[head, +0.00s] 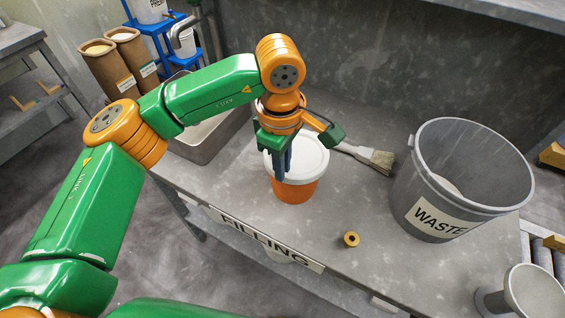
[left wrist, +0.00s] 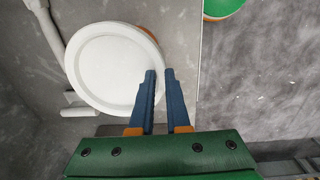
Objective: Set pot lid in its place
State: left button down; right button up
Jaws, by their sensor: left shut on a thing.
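The white round pot lid (head: 310,152) lies over the orange pail (head: 295,190) on the grey bench. It looks roughly level and covers the pail's mouth; I cannot tell whether it is seated or held just above. My left gripper (head: 282,172) reaches down at the lid's near left edge, shut on the rim. In the left wrist view the lid (left wrist: 110,65) fills the upper left, with one blue finger over it and one outside its rim, at my gripper (left wrist: 160,74). A sliver of orange shows past the rim. My right gripper is not in view.
A grey WASTE bucket (head: 405,190) stands on the right of the bench. A brush (head: 375,158) lies behind the pail, and a small brass ring (head: 351,240) lies in front of it, to the right. A metal basin (head: 205,145) is at left. A FILLING sign (head: 262,238) marks the front edge.

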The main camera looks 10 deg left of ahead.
pick_arm(q)
jog(key=shift+f+b, duration=0.3)
jog(key=shift+f, duration=0.1)
jog(key=shift+r, duration=0.1)
jog(key=c, duration=0.5)
grip_release()
notch_tip(320, 180, up, 8)
jog(key=p, duration=0.6)
jog(key=shift+r+p, duration=0.15)
jog(key=shift+p, duration=0.15)
jog(key=shift+f, duration=0.2)
